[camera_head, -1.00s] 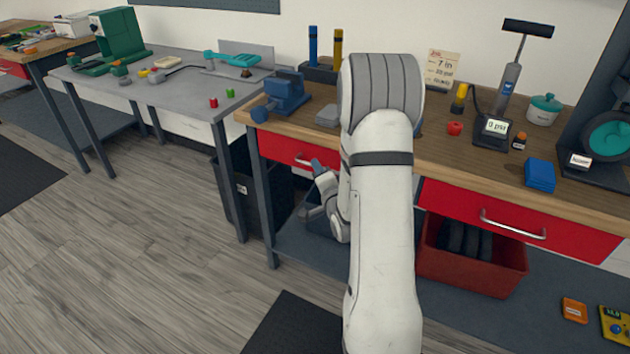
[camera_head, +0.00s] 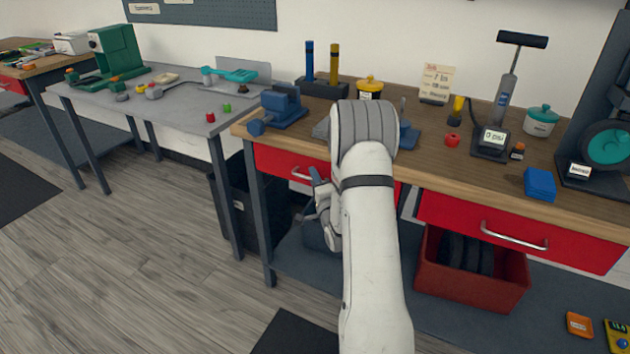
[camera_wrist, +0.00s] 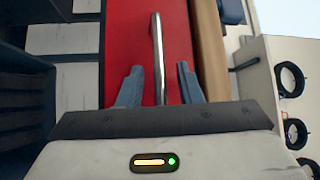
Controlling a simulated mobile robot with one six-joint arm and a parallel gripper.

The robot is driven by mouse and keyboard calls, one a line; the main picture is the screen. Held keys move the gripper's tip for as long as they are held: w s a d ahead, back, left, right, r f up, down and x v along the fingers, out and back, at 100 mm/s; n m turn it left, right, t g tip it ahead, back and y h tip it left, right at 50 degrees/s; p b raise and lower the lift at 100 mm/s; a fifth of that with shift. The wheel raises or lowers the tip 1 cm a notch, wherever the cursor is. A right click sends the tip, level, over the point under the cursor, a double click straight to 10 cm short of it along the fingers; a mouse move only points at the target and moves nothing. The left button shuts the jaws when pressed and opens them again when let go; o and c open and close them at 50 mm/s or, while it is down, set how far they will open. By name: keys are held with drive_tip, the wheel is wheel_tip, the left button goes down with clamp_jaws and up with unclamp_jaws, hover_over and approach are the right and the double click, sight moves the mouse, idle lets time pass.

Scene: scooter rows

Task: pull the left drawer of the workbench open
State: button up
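The workbench (camera_head: 470,188) has a wooden top and two red drawers. The left drawer (camera_head: 270,160) looks shut, and my arm hides its right part. Its silver bar handle (camera_head: 301,175) shows just left of my arm. In the wrist view the red drawer front (camera_wrist: 126,45) fills the middle, and the handle (camera_wrist: 158,50) runs up from between the fingers. My gripper (camera_wrist: 158,75) is open, one finger on each side of the handle, with gaps on both sides. It also shows in the head view (camera_head: 313,190), in front of the drawer near the handle.
The right drawer (camera_head: 450,212) is shut, above a red bin (camera_head: 425,277) holding black tyres. A blue vise (camera_head: 285,105) sits on the bench's left end. A grey table (camera_head: 180,107) stands to the left. The floor in front (camera_head: 130,270) is clear.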

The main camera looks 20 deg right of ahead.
clamp_jaws()
idle(0.3)
idle(0.3)
